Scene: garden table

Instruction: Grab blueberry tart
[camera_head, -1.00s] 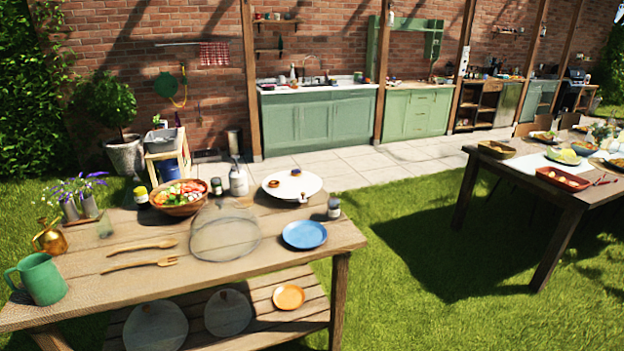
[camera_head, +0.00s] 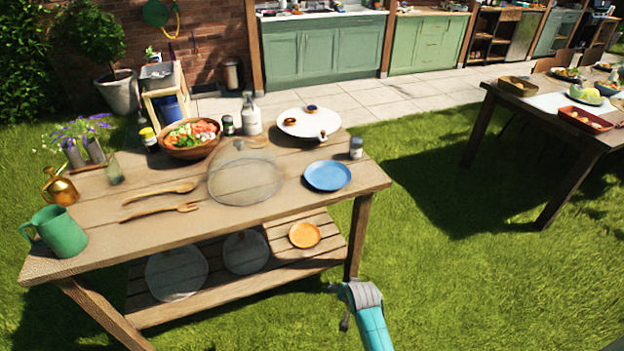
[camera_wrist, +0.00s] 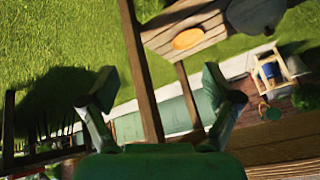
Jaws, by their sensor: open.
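A small round tart with a dark blue top (camera_head: 311,108), likely the blueberry tart, sits towards the back of a white round plate (camera_head: 322,123) at the table's back right. A brown pastry with a dark middle (camera_head: 290,121) lies to its left on the same plate. In the wrist view my gripper (camera_wrist: 160,85) is open, its two fingers wide apart with nothing between them. In the head view, my arm reaches up from the bottom edge, right of the table and well apart from the tart. The wrist view does not show the tart.
The wooden table (camera_head: 150,225) also bears a glass dome (camera_head: 245,180), a blue plate (camera_head: 327,175), a salad bowl (camera_head: 190,150), a white bottle (camera_head: 251,115) and a small jar (camera_head: 356,148). Open grass lies right of it, before a second table (camera_head: 550,130).

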